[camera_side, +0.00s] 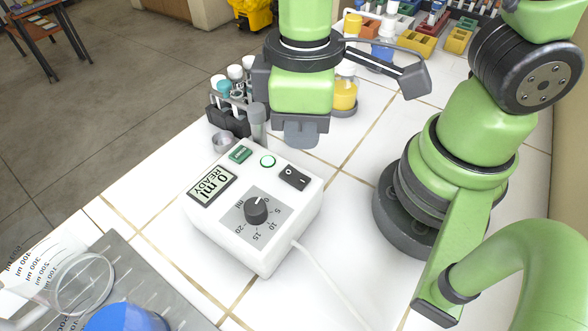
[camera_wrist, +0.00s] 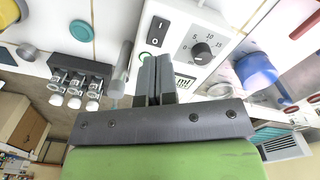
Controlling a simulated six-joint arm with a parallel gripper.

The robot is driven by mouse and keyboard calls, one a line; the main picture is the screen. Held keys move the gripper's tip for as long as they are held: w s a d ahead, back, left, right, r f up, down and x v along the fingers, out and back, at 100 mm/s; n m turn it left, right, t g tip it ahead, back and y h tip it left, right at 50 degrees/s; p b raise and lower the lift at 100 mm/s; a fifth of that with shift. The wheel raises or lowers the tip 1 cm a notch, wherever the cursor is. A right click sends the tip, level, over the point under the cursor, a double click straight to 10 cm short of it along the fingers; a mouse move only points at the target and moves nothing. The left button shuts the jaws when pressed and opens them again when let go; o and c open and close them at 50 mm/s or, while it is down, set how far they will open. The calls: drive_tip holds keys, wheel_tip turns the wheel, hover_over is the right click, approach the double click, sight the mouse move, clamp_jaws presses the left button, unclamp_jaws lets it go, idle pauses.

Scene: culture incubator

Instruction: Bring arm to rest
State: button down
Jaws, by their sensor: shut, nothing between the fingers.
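My gripper (camera_side: 301,135) hangs above the back edge of the white dispenser box (camera_side: 272,240), pointing down. In the wrist view its two dark fingers (camera_wrist: 155,75) are pressed together with nothing between them. The box has a black dial (camera_side: 257,211), a display (camera_side: 211,186) reading "0 ml READY", a green button (camera_side: 240,155) and a black switch (camera_side: 294,178). The box also shows in the wrist view (camera_wrist: 185,18), just beyond the fingers. My gripper appears apart from the box, though the exact gap cannot be told.
A rack of capped tubes (camera_side: 229,120) stands left of my gripper, and a yellow-filled bottle (camera_side: 345,93) stands behind it. A clear beaker (camera_side: 84,284) and a blue object (camera_side: 126,318) are at front left. A white cable (camera_side: 326,277) runs forward from the box.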

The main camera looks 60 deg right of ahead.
drive_tip(key=s+d+r+m+t+y, duration=0.2)
drive_tip(key=d+r+m+t, duration=0.5)
drive_tip(key=r, duration=0.8)
drive_tip(key=d+m, duration=0.2)
drive_tip(key=m, duration=0.1)
drive_tip(key=shift+s+d, duration=0.2)
drive_tip(key=shift+s, duration=0.2)
idle(0.4)
